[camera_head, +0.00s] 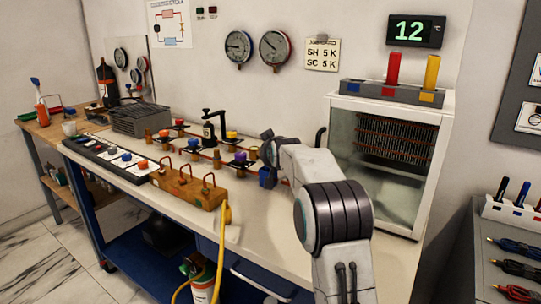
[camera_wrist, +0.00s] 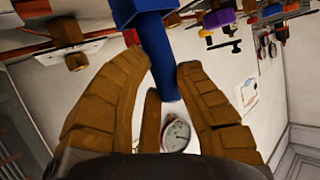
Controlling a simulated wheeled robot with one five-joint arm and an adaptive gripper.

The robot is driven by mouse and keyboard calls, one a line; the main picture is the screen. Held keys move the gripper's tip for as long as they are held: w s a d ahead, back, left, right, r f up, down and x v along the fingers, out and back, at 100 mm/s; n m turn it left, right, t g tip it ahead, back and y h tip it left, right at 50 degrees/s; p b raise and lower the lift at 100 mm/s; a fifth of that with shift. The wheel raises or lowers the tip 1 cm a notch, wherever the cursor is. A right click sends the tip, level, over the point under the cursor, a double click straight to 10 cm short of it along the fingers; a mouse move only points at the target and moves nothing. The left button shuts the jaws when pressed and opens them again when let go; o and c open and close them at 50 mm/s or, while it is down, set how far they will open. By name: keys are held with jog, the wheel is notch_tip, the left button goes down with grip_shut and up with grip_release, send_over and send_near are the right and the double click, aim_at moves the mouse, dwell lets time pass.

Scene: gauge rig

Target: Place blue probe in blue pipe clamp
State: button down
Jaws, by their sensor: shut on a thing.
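My gripper (camera_wrist: 163,68) shows its brown fingers on both sides of the blue probe (camera_wrist: 160,50) in the wrist view and is shut on it. A wider blue block (camera_wrist: 140,12) meets the probe at the top of that view. I cannot tell whether this block is the probe's head or the blue pipe clamp. In the head view, a blue block (camera_head: 267,178) shows just below my gripper (camera_head: 269,152), over the bench by the right end of the pipe rig. No separate blue clamp can be made out.
The pipe rig with coloured knobs (camera_head: 240,157) stands left of my gripper. A glass-fronted cabinet (camera_head: 390,150) is to the right. On it, a rack (camera_head: 365,93) holds a red probe (camera_head: 393,68) and a yellow probe (camera_head: 431,72). A wooden manifold (camera_head: 187,187) is near the front edge.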

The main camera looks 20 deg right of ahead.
jog(key=c, duration=1)
grip_release()
